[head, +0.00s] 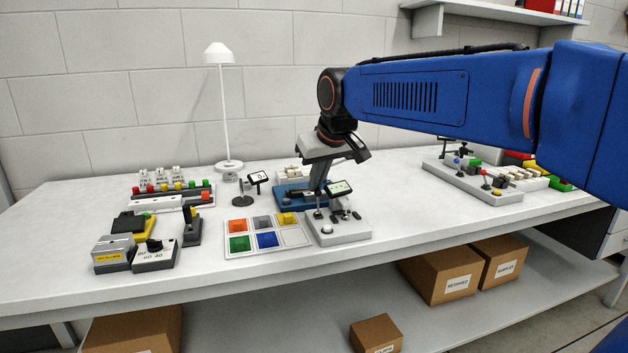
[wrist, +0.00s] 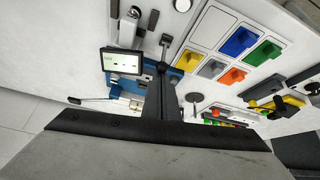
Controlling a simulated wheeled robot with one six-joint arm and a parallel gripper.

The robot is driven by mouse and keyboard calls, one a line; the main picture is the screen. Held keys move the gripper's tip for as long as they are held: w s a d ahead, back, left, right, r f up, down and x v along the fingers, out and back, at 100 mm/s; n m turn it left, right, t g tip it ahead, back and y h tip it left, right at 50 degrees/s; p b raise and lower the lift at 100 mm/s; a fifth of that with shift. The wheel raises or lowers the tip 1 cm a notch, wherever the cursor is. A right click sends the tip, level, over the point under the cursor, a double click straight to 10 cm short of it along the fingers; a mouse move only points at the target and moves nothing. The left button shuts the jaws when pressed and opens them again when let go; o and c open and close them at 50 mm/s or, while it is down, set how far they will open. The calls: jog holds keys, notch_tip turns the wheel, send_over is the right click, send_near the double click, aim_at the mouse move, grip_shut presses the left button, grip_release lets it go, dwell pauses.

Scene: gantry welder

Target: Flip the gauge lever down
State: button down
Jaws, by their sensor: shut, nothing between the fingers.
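My gripper (head: 319,192) is shut and empty, pointing down over the blue base (head: 285,196) at the middle of the bench. In the wrist view its fingers (wrist: 160,78) reach up the middle of the picture. A small dark-headed lever (wrist: 167,40) stands just beyond the fingertips; I cannot tell whether they touch. A tilted display (head: 340,188) with a lit screen stands right of the fingers, and left of them in the wrist view (wrist: 120,60). Below it is a grey-white control box (head: 338,230) with small controls. Which lever is the gauge lever is not clear.
A tray with coloured compartments (head: 265,240) lies left of the control box. A second display on a round-based stand (head: 258,178) is behind it. Switch boxes (head: 154,255) stand at left, and another panel (head: 475,180) at right. Bare bench lies along the front edge.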

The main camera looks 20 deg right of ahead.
jog(key=shift+s+t, duration=0.95)
jog(key=shift+t, duration=0.25)
jog(key=shift+w, duration=0.1)
jog(key=shift+r, duration=0.1)
jog(key=shift+r, duration=0.7)
jog(key=shift+w+r, duration=0.15)
jog(key=v, duration=0.9)
jog(key=shift+a+r, duration=0.3)
jog(key=shift+a, duration=0.05)
